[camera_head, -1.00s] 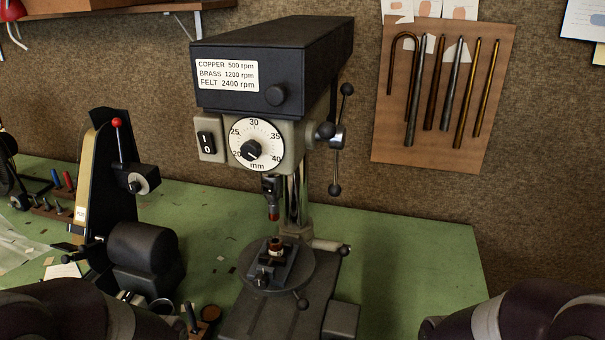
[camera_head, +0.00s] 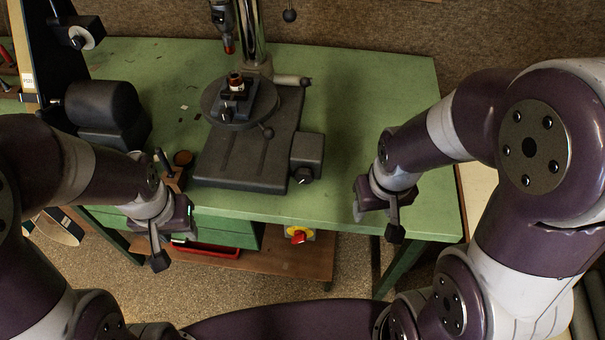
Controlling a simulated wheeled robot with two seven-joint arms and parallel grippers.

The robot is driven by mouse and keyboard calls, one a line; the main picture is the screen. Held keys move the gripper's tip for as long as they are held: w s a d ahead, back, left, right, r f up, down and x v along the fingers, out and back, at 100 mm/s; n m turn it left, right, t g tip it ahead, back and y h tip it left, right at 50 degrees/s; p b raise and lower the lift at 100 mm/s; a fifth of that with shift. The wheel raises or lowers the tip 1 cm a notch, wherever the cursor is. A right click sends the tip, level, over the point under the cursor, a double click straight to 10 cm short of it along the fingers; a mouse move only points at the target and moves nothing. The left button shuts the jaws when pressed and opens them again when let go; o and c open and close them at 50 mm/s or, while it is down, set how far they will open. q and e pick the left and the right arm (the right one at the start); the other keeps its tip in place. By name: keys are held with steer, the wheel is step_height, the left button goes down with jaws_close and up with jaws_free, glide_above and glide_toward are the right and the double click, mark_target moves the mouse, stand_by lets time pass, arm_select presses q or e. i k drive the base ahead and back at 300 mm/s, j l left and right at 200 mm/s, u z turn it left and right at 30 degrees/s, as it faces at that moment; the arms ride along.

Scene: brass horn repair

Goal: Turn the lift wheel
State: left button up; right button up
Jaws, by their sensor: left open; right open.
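I cannot tell for certain which part is the lift wheel. A pale crank (camera_head: 290,80) with a dark knob sticks out right of the drill press column (camera_head: 251,35), behind the round press table (camera_head: 212,104). A yellow disc with a red knob (camera_head: 299,235) sits below the bench's front edge. My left gripper (camera_head: 172,246) is open and empty at the bench's front edge, left of the press base. My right gripper (camera_head: 376,220) is open and empty near the front edge, right of the base. Neither gripper touches the crank or the yellow disc.
The press base (camera_head: 245,162) stands mid-bench, with a dark box (camera_head: 306,155) on its right. A small vise (camera_head: 246,100) holding a copper-coloured part sits on the press table. A black motor housing (camera_head: 104,104) stands left. The green bench (camera_head: 375,95) is clear on the right.

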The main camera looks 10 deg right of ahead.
mark_target(304, 175)
steer(key=i+l+u, duration=0.25)
steer(key=l+u, duration=0.2)
steer(key=l, duration=0.25)
steer(key=l+u, duration=0.25)
steer(key=i+l, duration=0.05)
steer(key=l, duration=0.1)
